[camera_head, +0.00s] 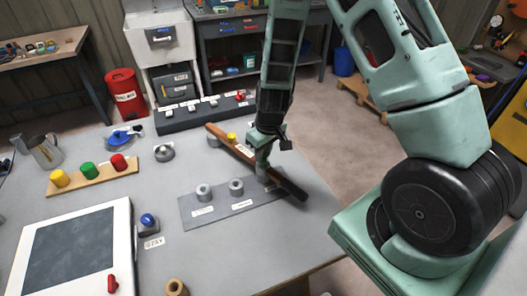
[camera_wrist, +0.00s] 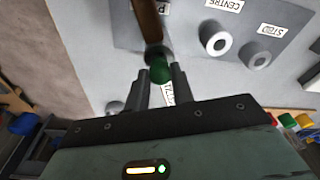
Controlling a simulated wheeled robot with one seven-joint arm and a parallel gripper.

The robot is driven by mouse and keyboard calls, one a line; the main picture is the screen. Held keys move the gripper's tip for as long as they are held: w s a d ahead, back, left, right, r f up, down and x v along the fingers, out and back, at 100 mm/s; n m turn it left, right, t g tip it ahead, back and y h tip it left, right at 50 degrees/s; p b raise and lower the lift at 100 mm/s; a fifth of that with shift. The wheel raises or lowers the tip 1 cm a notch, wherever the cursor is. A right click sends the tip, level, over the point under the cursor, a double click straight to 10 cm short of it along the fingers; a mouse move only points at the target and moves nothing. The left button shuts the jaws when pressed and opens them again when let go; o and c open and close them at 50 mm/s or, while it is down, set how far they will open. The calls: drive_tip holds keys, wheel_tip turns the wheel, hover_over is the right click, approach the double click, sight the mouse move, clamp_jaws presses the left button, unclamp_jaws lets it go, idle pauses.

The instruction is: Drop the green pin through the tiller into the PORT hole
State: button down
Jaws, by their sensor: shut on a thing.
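My gripper (camera_head: 262,165) is shut on a green pin (camera_wrist: 160,71), whose green end shows between the fingertips in the wrist view. The pin is at the brown wooden tiller (camera_head: 230,146); I cannot tell how far it is in. The tiller lies slantwise across the right end of a grey plate (camera_head: 215,211). Two grey ring-shaped holes, CENTRE (camera_wrist: 215,38) and STBD (camera_wrist: 255,55), are uncovered. A label beginning with P (camera_wrist: 163,8) shows beside the tiller; the hole there is hidden. A yellow knob (camera_head: 232,137) sits by the tiller's far part.
A wooden rack (camera_head: 104,178) at left holds yellow, green and red pegs. A white-framed dark panel (camera_head: 72,250) lies front left, beside a blue button (camera_head: 148,221). A dark strip (camera_head: 205,112) stands at the back. A wooden ring (camera_head: 176,287) is near the front edge.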

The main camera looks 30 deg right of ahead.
drive_tip(key=shift+f+b, duration=0.4)
drive_tip(key=shift+f, duration=0.15)
drive_tip(key=c, duration=0.7)
unclamp_jaws()
drive_tip(key=shift+r, duration=0.15)
drive_tip(key=shift+r+p, duration=3.3)
drive_tip(key=shift+r, duration=0.6)
